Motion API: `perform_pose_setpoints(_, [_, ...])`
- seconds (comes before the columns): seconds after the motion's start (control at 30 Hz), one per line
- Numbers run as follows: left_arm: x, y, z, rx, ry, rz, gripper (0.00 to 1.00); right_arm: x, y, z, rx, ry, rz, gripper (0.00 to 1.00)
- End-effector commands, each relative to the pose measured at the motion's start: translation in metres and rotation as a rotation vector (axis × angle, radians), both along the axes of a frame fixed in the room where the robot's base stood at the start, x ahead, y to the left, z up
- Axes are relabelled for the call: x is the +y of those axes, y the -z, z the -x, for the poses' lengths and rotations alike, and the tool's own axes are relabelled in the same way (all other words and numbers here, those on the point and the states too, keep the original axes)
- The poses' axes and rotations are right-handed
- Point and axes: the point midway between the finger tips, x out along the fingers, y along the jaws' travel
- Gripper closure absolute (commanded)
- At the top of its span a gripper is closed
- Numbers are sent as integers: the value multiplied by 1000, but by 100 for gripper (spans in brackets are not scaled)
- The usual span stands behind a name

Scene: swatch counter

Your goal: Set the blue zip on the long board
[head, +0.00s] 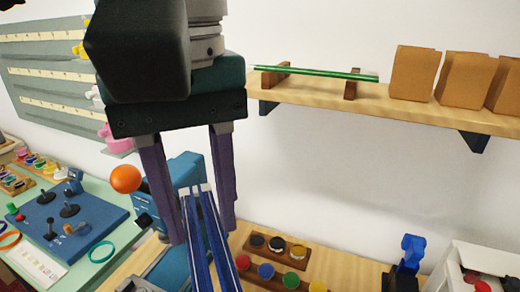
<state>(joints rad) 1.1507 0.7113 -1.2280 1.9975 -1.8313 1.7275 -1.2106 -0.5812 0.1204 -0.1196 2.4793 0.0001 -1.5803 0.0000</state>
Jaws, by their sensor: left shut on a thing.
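My left gripper (207,238) comes down from the top left, with two purple fingers pointing downward. It is shut on the blue zip (202,236), a long pair of blue strips with pale lines along them. The zip runs from between the fingers toward the bottom edge, where the picture cuts it off. I cannot tell for sure which thing is the long board. A long wooden shelf (310,97) on the back wall and a grey-green wall panel (40,62) with cream strips both show. My right gripper is not in view.
On the shelf, a glass sheet (320,73) rests on wooden blocks beside brown paper bags (415,73). Below are a wooden holder (257,269) with coloured discs, a blue clamp-like thing (412,250) and a white box (487,260). An orange ball (125,178) is left of the fingers.

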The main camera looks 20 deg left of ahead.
Motion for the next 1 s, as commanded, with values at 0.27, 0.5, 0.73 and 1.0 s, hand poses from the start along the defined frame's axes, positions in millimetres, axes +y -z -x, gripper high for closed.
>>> perform_pose_setpoints(0.27, [-14,150,-5,10,-299,-1,100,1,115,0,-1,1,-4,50])
perform_pose_setpoints(0.5, [-24,261,-5,16,-553,-9,100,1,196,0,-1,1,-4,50])
perform_pose_setpoints(0.73, [-31,334,-4,15,-739,-17,100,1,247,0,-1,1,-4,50])
perform_pose_setpoints(1.0, [-33,360,-3,13,-815,-20,100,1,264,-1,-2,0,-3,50])
